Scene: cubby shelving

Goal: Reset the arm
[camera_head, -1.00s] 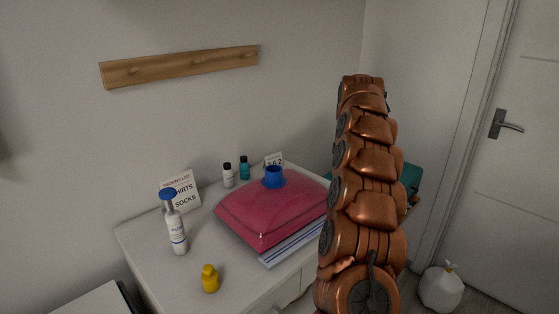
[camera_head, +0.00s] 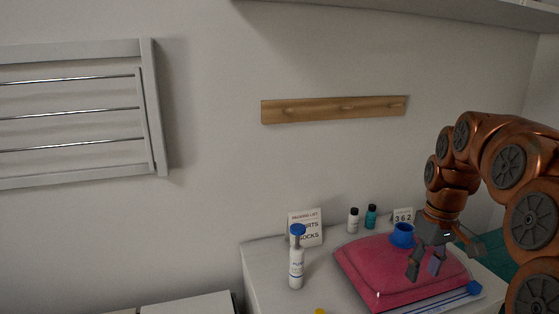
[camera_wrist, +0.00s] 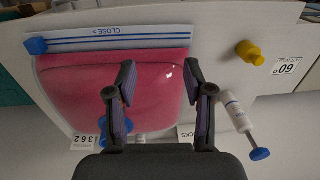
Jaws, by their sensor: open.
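My gripper (camera_head: 425,268) is open and empty, its fingers pointing down above the right part of a pink bag. The wrist view also shows my gripper (camera_wrist: 160,80), with both fingers apart and the pink bag (camera_wrist: 75,90) beyond them. In the head view the puffed pink bag (camera_head: 375,272) lies on a white cabinet top (camera_head: 262,262), with a blue round cap (camera_head: 402,234) on it. My arm curves in from the right edge and hides part of the cabinet's right side. I cannot tell how far the fingertips are from the bag.
A white bottle with a blue top (camera_head: 297,265) stands left of the bag. A packing-list card (camera_head: 313,228), two small bottles (camera_head: 353,221) (camera_head: 371,217) and a number card (camera_head: 402,215) stand behind. A yellow bottle (camera_wrist: 247,52) is near the edge. A peg rail (camera_head: 335,109) is above.

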